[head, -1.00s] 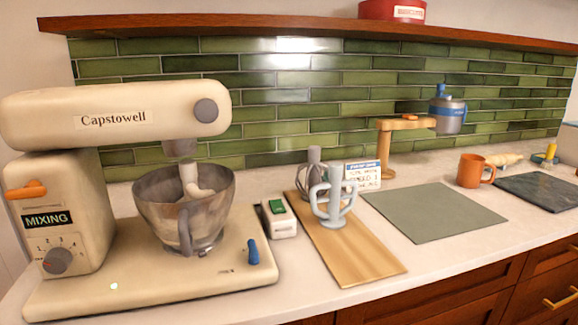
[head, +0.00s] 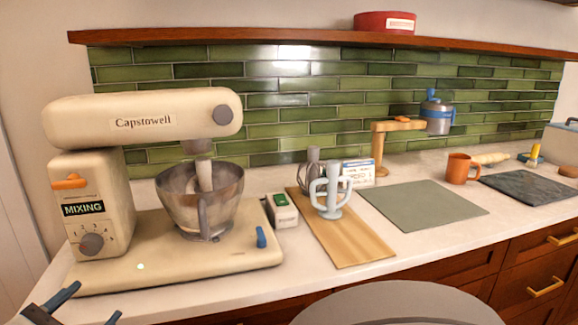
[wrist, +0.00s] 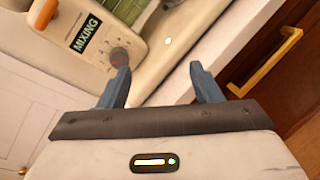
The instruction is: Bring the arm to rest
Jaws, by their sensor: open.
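My gripper (head: 91,305) shows at the lower left corner of the head view, in front of the counter near the stand mixer. In the wrist view its two blue fingers (wrist: 158,68) are spread apart with nothing between them. The cream stand mixer (head: 150,118) stands at the left of the counter, its panel reading MIXING. It also shows tilted in the wrist view (wrist: 75,25). A pale attachment reaches from the mixer head into the metal bowl (head: 176,192). The gripper touches nothing that I can see.
Right of the mixer are a small green-topped box (head: 281,211), a wooden board (head: 350,240) with mixer attachments, a grey-green mat (head: 425,205) and an orange mug (head: 461,168). A drawer handle (wrist: 265,75) shows right of the fingers. The counter's front edge runs below.

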